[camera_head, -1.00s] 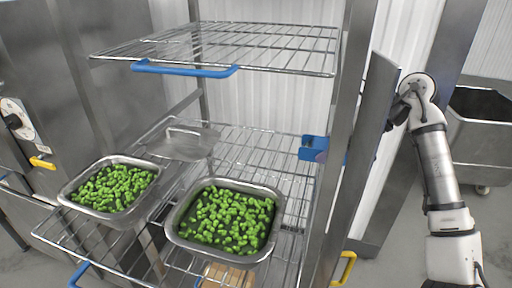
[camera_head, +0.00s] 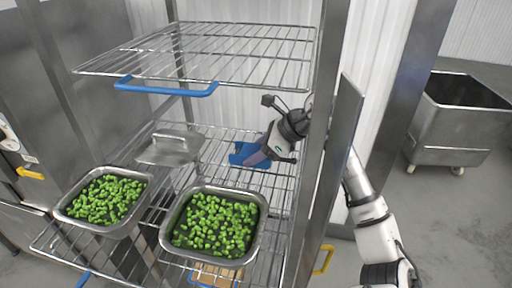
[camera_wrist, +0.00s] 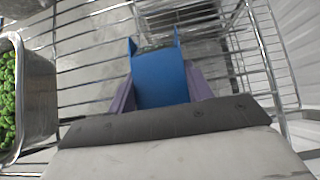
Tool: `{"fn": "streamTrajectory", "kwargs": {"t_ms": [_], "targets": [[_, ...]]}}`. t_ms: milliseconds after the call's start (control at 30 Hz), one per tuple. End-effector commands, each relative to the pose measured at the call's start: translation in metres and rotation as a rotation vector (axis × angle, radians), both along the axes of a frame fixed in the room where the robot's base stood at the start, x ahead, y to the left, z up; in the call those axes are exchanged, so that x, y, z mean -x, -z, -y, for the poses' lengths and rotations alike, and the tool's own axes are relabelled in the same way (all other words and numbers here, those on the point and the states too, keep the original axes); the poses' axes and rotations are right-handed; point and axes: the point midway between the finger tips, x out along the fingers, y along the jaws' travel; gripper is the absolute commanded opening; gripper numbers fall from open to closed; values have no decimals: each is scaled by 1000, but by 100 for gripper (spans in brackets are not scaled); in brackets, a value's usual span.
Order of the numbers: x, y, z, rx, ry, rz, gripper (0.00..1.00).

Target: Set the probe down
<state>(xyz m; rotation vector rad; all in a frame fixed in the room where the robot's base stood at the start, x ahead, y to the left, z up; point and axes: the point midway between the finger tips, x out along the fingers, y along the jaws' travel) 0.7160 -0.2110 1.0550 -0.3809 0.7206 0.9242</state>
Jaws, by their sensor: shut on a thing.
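The probe shows as a blue piece (camera_head: 240,155) at the middle shelf level of the wire rack, behind the right-hand pan. In the wrist view the blue piece (camera_wrist: 160,82) sits between two purple fingers, with its far end spread into two raised sides. My gripper (camera_head: 256,158) is shut on it, reaching in past the rack's right post. The blue piece is just over or on the wire shelf (camera_head: 222,140); I cannot tell if it touches. Its underside is hidden.
Two steel pans of green pieces stand on the rack, one at left (camera_head: 64,212) and one at centre (camera_head: 166,238). A steel lid (camera_head: 170,148) lies behind them. An upper wire shelf (camera_head: 200,50) is overhead. A steel bin (camera_head: 455,130) stands at right.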

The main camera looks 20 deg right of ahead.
Motion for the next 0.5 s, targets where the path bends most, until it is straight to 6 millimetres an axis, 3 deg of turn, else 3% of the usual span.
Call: {"fn": "streamTrajectory", "kwargs": {"t_ms": [400, 433, 500], "targets": [[0, 6, 0, 0, -1, 1, 22], [0, 4, 0, 1, -1, 0, 54], [0, 4, 0, 1, -1, 0, 64]]}}
